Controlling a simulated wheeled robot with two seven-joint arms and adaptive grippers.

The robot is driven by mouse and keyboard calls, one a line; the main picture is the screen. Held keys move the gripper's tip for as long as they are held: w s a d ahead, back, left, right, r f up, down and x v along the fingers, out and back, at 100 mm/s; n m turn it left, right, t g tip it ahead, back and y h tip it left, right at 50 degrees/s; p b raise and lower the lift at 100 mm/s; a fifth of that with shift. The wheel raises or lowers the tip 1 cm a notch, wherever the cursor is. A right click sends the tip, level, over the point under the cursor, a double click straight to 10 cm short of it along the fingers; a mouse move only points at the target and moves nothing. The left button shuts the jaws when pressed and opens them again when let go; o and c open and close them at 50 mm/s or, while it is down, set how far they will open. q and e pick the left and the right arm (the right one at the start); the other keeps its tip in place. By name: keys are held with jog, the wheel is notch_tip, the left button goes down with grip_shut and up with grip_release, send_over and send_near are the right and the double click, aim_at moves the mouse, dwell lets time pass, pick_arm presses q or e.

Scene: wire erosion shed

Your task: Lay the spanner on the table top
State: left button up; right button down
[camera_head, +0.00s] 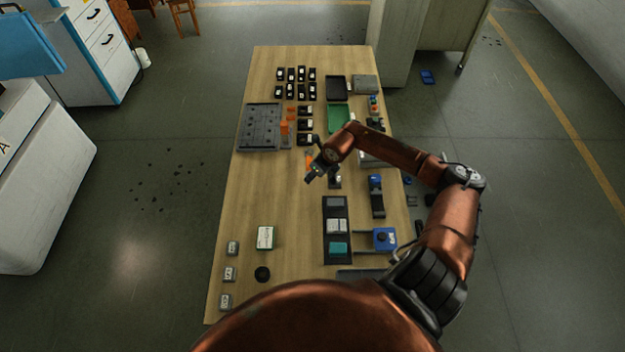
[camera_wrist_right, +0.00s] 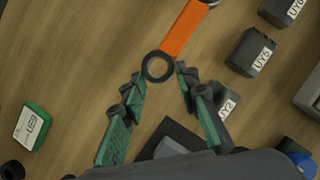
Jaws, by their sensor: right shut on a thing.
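The spanner (camera_wrist_right: 182,28) has a flat orange handle and a dark ring at its near end. The ring sits between the green-padded fingertips of my right gripper (camera_wrist_right: 158,72), which is shut on it. In the head view a small orange part of the spanner (camera_head: 309,160) shows beside my right gripper (camera_head: 312,174), over the middle of the wooden table top (camera_head: 265,198). I cannot tell whether the spanner touches the wood or hangs above it. Its far end is cut off in the wrist view. My left gripper is not in view.
A grey grid tray (camera_head: 258,127) and a green tray (camera_head: 338,117) lie further back. A dark long tray (camera_head: 335,250) holds several blocks nearer me. A green and white box (camera_head: 265,238) stands front left. Bare wood lies left of my gripper.

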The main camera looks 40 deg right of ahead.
jog(key=shift+w+f, duration=0.3)
notch_tip(320, 180, down, 3)
jog(key=shift+w+f, duration=0.1)
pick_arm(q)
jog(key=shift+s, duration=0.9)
pick_arm(e)
jog(key=shift+f, duration=0.1)
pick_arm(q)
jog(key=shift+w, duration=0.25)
pick_arm(e)
jog(key=c, duration=1.5)
grip_release()
pick_arm(q)
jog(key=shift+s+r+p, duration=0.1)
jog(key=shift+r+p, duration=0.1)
jog(key=shift+p, duration=0.1)
pick_arm(e)
jog(key=v, duration=1.2)
